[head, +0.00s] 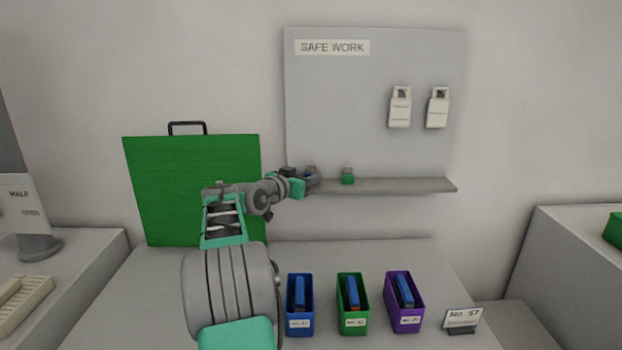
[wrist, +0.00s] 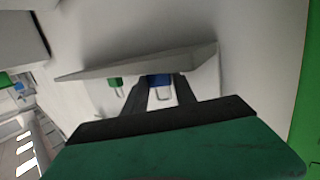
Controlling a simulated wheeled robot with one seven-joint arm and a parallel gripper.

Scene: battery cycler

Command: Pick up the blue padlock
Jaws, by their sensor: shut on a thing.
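The blue padlock (wrist: 160,81) shows in the wrist view between the two fingers of my gripper (wrist: 158,90), at the ledge of the grey board. Its blue body and pale shackle are visible between the fingers. My gripper is shut on it. In the head view my gripper (head: 311,177) is at the left part of the shelf (head: 400,186), and only a small bit of the blue padlock (head: 310,170) shows there, mostly hidden by the gripper. I cannot tell whether the padlock still touches the shelf.
A green padlock (head: 348,175) stands on the shelf just right of my gripper. Two white tags (head: 400,108) hang on the board above. A large green case (head: 190,185) stands left, behind my arm. Blue (head: 300,323), green (head: 352,322) and purple (head: 405,319) bins stand on the table below.

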